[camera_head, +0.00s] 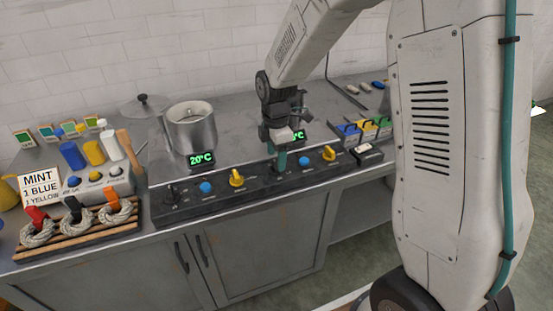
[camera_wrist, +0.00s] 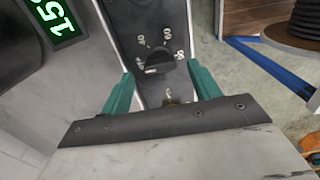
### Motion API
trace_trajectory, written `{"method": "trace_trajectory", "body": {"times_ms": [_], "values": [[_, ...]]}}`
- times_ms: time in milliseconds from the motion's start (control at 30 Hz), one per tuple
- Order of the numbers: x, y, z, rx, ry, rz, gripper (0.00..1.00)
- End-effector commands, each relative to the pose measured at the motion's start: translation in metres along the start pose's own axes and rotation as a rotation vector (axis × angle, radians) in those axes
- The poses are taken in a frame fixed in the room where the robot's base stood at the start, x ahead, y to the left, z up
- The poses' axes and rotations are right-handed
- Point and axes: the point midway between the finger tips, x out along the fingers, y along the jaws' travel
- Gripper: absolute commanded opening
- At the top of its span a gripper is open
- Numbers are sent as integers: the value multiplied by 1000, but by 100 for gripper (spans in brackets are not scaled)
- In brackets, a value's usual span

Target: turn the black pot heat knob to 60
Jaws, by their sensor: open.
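In the wrist view a black knob (camera_wrist: 176,74) sits on the dark control panel (camera_wrist: 128,18), with white scale numbers around it; one looks like 60. A pale bar shows on its left part. My gripper (camera_wrist: 162,78) is open, with one teal finger on each side of the knob and a gap to it on both sides. In the head view my gripper (camera_head: 281,166) points down over the panel and hides this knob. A green display (camera_wrist: 50,18) in the wrist view begins with 15; a dark rounded shape beside it is cut off.
Along the panel are another black knob (camera_head: 172,193), blue knobs (camera_head: 206,187) (camera_head: 304,161) and yellow knobs (camera_head: 237,179) (camera_head: 329,153). A silver pot (camera_head: 196,132) stands behind a 20°C display (camera_head: 201,159). A wool rack (camera_head: 78,238) is at the left.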

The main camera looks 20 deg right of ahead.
Motion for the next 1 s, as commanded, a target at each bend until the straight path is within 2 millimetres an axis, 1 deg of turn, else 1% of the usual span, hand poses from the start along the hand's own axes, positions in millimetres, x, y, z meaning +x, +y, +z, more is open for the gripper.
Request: {"method": "trace_trajectory", "body": {"times_ms": [33, 100, 200, 467, 567, 600, 633, 867, 1000], "values": [[7, 0, 0, 0, 0, -2, 62], [13, 0, 0, 1, 0, -1, 62], [18, 0, 0, 1, 0, 1, 62], [19, 0, 0, 1, 0, 1, 62], [19, 0, 0, 1, 0, 1, 37], [19, 0, 0, 1, 0, 1, 26], [19, 0, 0, 1, 0, 1, 17], [19, 0, 0, 8, 0, 1, 17], [19, 0, 0, 40, 0, 1, 17]]}}
